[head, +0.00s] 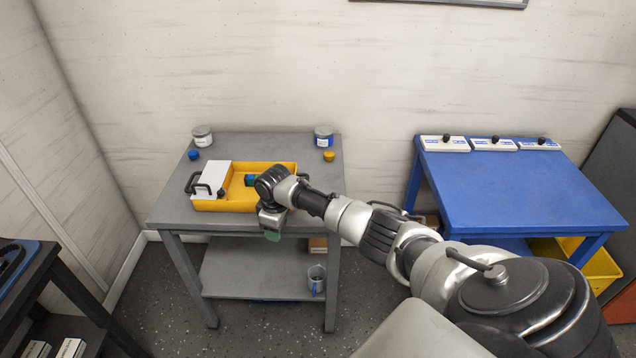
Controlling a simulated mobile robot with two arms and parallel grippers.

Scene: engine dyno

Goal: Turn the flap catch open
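A yellow tray (243,206) sits on the grey table. A white flap or lid (211,176) stands over its left part, with black handles (193,183) at its left side. A small black knob (221,194), perhaps the flap catch, is at the front right of the white part; its turn position is too small to tell. My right arm comes in from the right, and its gripper (271,228) points down just in front of the tray's right front corner, apart from the knob. Its fingers are too small and overlapped to read. My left gripper is not in view.
The grey table (172,205) also holds two lidded jars (202,136), a blue cap (193,155) and a yellow cap (328,156). A mug (316,279) is on its lower shelf. A blue table (520,195) with white knobbed panels (493,143) stands right.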

